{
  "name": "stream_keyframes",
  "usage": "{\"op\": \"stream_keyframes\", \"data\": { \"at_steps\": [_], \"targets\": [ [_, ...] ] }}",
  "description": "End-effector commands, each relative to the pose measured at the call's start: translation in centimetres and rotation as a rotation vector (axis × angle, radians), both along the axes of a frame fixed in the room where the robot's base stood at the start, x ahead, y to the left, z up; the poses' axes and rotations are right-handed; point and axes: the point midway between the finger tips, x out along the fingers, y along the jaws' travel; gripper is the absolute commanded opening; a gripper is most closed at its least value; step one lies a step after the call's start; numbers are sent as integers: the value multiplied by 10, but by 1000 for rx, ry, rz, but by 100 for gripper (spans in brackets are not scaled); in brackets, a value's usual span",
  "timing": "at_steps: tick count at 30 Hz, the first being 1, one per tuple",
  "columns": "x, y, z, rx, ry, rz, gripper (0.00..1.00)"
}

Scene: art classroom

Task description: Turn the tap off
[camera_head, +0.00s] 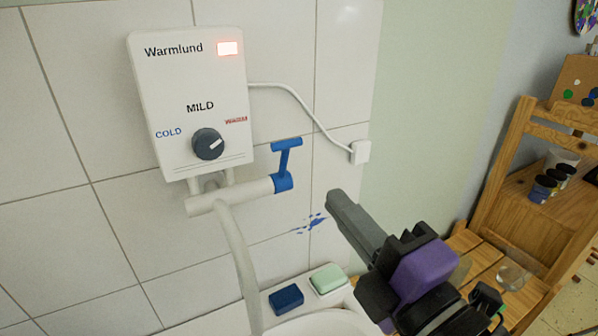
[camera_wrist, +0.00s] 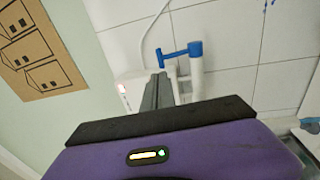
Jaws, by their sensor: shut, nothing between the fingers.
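The tap is a white pipe (camera_head: 236,195) under a white water heater (camera_head: 190,100). Its blue T-shaped handle (camera_head: 286,160) stands up at the pipe's right end. A white spout (camera_head: 240,262) curves down toward the basin. My gripper (camera_head: 335,200) is shut and empty, to the right of and a little below the blue handle, apart from it. In the wrist view the blue handle (camera_wrist: 182,52) shows just beyond and right of my fingers (camera_wrist: 158,80). I cannot tell whether water runs from the spout, as its end is out of view.
A blue block (camera_head: 286,299) and a pale green block (camera_head: 327,279) lie on the white basin's (camera_head: 325,322) back ledge. A cable runs from the heater to a wall socket (camera_head: 360,152). A wooden shelf (camera_head: 530,200) with jars stands at right.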

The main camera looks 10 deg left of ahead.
Motion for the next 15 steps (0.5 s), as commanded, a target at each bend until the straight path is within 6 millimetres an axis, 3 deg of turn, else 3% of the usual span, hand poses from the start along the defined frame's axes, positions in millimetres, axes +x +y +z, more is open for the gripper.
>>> {"op": "stream_keyframes", "data": {
  "at_steps": [11, 15],
  "targets": [
    [22, 15, 0, 1, -4, 0, 0],
    [43, 30, 11, 1, 3, 0, 0]
  ]
}}
